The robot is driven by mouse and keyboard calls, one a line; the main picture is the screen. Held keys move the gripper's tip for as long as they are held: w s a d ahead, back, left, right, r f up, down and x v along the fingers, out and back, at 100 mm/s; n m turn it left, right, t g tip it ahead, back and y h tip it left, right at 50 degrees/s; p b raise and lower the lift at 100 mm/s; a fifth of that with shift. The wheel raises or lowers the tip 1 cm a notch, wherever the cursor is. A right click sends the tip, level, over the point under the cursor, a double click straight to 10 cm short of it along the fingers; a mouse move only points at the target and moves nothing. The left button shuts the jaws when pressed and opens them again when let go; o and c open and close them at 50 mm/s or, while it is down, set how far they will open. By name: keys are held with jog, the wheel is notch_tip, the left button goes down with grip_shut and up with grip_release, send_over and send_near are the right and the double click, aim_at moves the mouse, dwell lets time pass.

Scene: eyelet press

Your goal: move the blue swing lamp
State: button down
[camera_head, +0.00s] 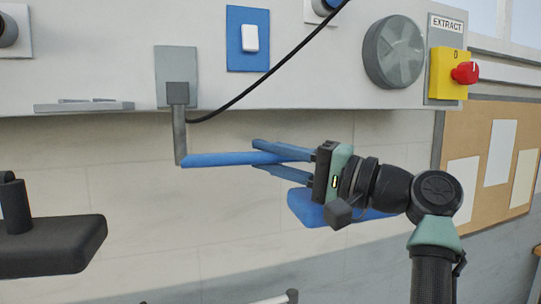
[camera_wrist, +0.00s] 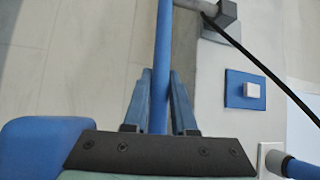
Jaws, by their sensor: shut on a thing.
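The blue swing lamp has a thin blue arm (camera_head: 222,158) that runs level to the right from a grey bracket (camera_head: 179,130) under the wall panel. Its broad blue head (camera_head: 318,212) shows below and behind my gripper, partly hidden by it. My gripper (camera_head: 262,156) reaches in from the right with its blue fingers on either side of the lamp arm. In the wrist view the lamp arm (camera_wrist: 163,50) runs between the two fingers (camera_wrist: 160,88), which are shut on it. The lamp head (camera_wrist: 38,145) shows at the lower left there.
A white panel above carries a blue plate with a white switch (camera_head: 250,38), a grey round knob (camera_head: 394,52) and a yellow box with a red knob (camera_head: 465,72). A black cable (camera_head: 270,72) hangs across the panel. A black padded part (camera_head: 50,246) stands at left.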

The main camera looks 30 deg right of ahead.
jog(key=shift+r, duration=0.1)
jog(key=c, duration=0.7)
grip_release()
jog(key=shift+c, duration=0.2)
jog(key=b+v, duration=0.6)
jog(key=v, duration=0.7)
